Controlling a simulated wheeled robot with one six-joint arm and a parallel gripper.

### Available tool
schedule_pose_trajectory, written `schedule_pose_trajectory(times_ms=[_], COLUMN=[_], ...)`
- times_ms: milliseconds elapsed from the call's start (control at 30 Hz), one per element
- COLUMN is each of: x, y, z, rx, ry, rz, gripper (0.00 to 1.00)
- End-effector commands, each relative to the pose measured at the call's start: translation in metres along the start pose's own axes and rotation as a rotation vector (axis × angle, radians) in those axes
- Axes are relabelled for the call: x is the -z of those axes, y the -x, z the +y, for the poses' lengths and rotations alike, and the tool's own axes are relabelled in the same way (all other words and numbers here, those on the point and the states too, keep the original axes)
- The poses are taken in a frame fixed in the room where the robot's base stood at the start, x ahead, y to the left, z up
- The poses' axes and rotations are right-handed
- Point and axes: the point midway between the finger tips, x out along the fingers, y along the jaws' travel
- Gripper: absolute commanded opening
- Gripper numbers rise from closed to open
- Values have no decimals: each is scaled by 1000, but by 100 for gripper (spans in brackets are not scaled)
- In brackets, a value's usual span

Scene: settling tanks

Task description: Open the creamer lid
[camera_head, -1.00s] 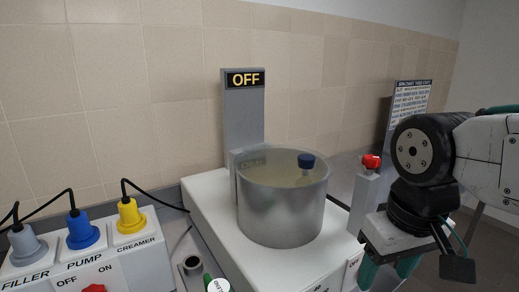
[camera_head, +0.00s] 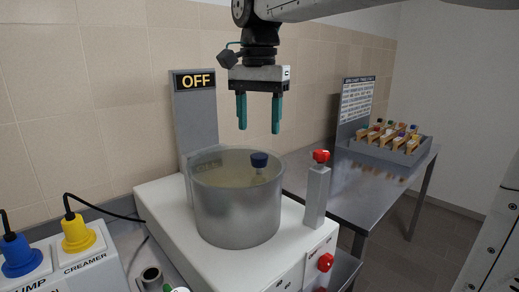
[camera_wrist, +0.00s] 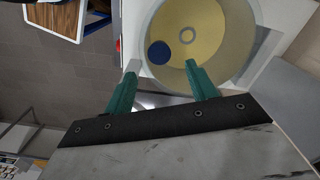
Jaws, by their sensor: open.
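The creamer (camera_head: 238,217) is a grey metal drum on a white base. Its clear round lid (camera_head: 222,170) lies on top and shows a yellowish inside. A dark blue knob (camera_head: 259,160) stands near the lid's right edge; it also shows in the wrist view (camera_wrist: 159,52) as a dark blue disc. My gripper (camera_head: 258,130) points down above the lid, with its two green fingers apart and empty. In the wrist view the knob lies beyond and roughly between the fingertips (camera_wrist: 162,66). The gripper touches nothing.
A grey post with an OFF sign (camera_head: 195,81) rises behind the drum. A red-knobbed grey post (camera_head: 318,195) stands right of it. A plug box (camera_head: 80,262) is at lower left. A steel table (camera_head: 352,205) at right holds a rack of bottles (camera_head: 407,156).

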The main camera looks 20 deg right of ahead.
Motion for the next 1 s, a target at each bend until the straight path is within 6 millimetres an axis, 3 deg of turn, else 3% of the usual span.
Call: schedule_pose_trajectory(times_ms=[200, 400, 767, 967, 1000], x=[0, 0, 0, 0, 0], y=[-37, -61, -68, -68, -68], z=[1, 1, 1, 1, 1], rx=[-2, -1, 0, 0, 0], ry=[0, 0, 1, 2, 2], rz=[-1, 0, 0, 0, 0], gripper=[57, 57, 57, 4, 0])
